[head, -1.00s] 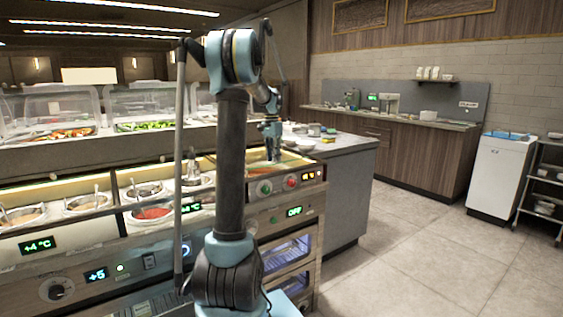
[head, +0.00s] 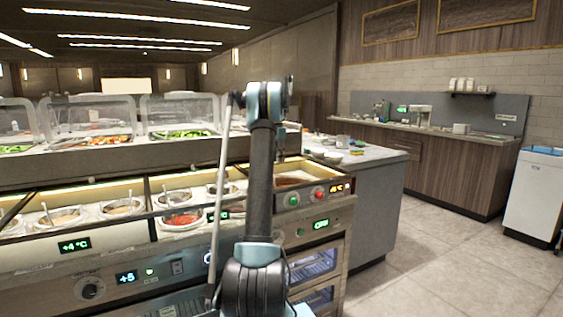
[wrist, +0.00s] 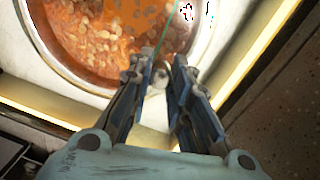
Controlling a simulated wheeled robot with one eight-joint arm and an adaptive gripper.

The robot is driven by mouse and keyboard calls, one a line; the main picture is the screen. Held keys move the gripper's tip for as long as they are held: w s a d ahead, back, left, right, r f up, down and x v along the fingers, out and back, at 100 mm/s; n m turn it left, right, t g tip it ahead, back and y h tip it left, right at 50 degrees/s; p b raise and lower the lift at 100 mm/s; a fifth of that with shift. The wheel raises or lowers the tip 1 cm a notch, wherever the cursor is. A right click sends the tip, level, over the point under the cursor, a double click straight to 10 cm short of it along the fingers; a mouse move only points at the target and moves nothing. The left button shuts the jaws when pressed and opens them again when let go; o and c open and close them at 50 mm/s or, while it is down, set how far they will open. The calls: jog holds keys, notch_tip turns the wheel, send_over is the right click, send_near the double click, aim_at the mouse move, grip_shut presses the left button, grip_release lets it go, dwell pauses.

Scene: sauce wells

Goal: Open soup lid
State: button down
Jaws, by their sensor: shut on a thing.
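In the wrist view a round pot of orange-red soup with chunks (wrist: 105,35) fills the upper left, inside a pale metal rim (wrist: 208,48). My gripper (wrist: 161,70) is at the lower right edge of the pot, its two fingers close together. A small grey knob (wrist: 160,82) shows between the fingers, and they are shut on it. It looks like the lid's handle, but the lid itself is hard to make out. In the head view the soup well (head: 291,181) is partly behind my arm, which hides my gripper.
Sauce pots with spoons, such as a red sauce (head: 182,218), sit in the counter left of the arm. Clear food covers (head: 178,113) stand behind. A side counter with bowls (head: 375,155) is at the right, with open floor (head: 440,260) beyond.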

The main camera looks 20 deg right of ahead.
jog(key=shift+w, duration=0.35)
jog(key=c, duration=1.4)
grip_release()
jog(key=shift+c, duration=0.2)
jog(key=shift+r, duration=0.1)
notch_tip(320, 180, up, 12)
jog(key=w, duration=0.1)
jog(key=shift+a, duration=0.15)
